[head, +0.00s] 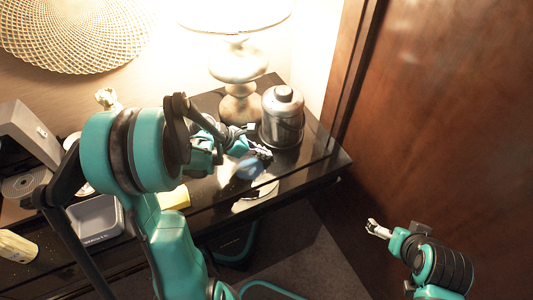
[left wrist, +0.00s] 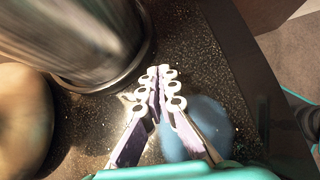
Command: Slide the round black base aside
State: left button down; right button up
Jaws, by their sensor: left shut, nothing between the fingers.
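A shiny metal canister (head: 283,120) with a knobbed lid stands near the right end of the black counter. The left wrist view shows its lower body (left wrist: 85,30) and the round dark rim at its foot (left wrist: 105,84). I cannot make out any separate round black base. My left gripper (head: 264,152) is shut and empty, low over the counter in front of the canister. In the left wrist view its fingertips (left wrist: 159,70) are together, just right of the rim; I cannot tell if they touch it. My right gripper (head: 374,229) is away from the counter at lower right, its jaws too small to judge.
A lamp (head: 238,65) stands left of the canister. A grey tray (head: 98,219), a yellow item (head: 175,197) and a grey machine (head: 28,135) are on the left. The glossy counter (head: 318,158) is clear right of the canister; a brown wooden panel (head: 450,110) rises beyond.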

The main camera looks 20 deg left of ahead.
pick_arm(q)
jog(key=v, duration=0.1)
jog(key=p+v, duration=0.1)
jog(key=v, duration=0.2)
jog(key=shift+s+a, duration=0.45)
jog(key=shift+p+v, duration=0.75)
jog(key=shift+v, duration=0.45)
jog(key=v, duration=0.3)
jog(key=shift+a+r+p, duration=0.1)
jog(key=shift+r+p, duration=0.1)
jog(key=shift+p, duration=0.15)
jog(key=shift+r, duration=0.1)
pick_arm(e)
jog(key=r, duration=0.3)
jog(key=shift+s+a, duration=0.25)
jog(key=shift+s, duration=0.05)
jog(key=shift+r, duration=0.1)
